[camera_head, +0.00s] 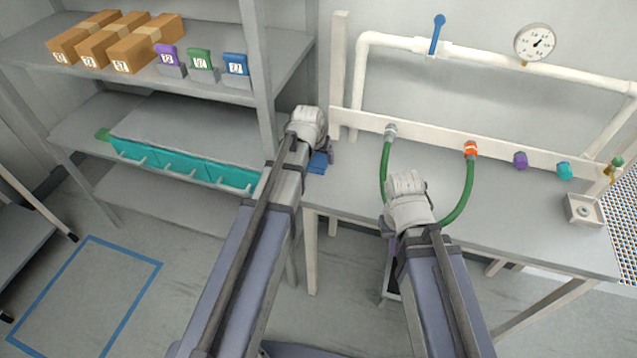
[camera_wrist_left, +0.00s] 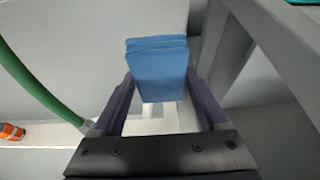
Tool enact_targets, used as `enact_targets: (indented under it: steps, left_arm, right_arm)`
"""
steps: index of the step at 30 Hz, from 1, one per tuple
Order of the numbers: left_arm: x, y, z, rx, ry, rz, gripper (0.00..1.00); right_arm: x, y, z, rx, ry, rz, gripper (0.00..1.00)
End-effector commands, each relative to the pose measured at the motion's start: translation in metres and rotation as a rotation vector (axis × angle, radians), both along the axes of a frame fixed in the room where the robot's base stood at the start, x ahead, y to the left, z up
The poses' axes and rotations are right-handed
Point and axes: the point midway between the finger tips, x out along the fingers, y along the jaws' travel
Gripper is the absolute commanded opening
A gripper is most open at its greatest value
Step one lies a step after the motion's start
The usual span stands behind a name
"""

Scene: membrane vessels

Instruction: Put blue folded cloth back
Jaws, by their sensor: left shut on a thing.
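The blue folded cloth (camera_head: 318,163) is between the jaws of my left gripper (camera_head: 324,156), by the shelf's right post and the left end of the bench. In the left wrist view the cloth (camera_wrist_left: 158,72) is a stacked blue block, with the purple fingers (camera_wrist_left: 160,92) shut on its two sides. In the head view my left wrist hides part of it. My right gripper (camera_head: 391,252) hangs over the front edge of the bench. Its fingers are mostly hidden by my own wrist, so its opening does not show.
The shelf unit (camera_head: 215,90) holds brown boxes (camera_head: 105,42) and purple, green and blue labelled items in grey holders (camera_head: 203,75). Teal bins (camera_head: 170,163) stand lower. The bench (camera_head: 520,215) has green hoses (camera_head: 384,170) and pipes behind. Its middle is clear.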

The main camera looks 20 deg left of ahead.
Motion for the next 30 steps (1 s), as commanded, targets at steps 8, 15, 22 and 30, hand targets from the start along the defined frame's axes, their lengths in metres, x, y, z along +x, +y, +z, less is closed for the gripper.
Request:
enact_targets:
  steps: [8,15,22,30]
  left_arm:
    - [-0.001,0.000,-0.024,0.000,0.000,-0.002,0.32]
    - [-0.001,0.000,-0.060,0.000,0.000,-0.003,0.32]
    - [-0.001,0.000,-0.064,0.000,0.000,-0.003,0.32]
    - [-0.001,0.000,-0.087,0.000,0.000,-0.003,0.32]
  right_arm:
    - [0.000,0.000,-0.024,0.000,0.000,0.000,0.00]
    - [0.000,0.000,-0.060,0.000,0.000,0.000,0.00]
    - [0.000,0.000,-0.064,0.000,0.000,0.000,0.00]
    - [0.000,0.000,-0.087,0.000,0.000,0.000,0.00]
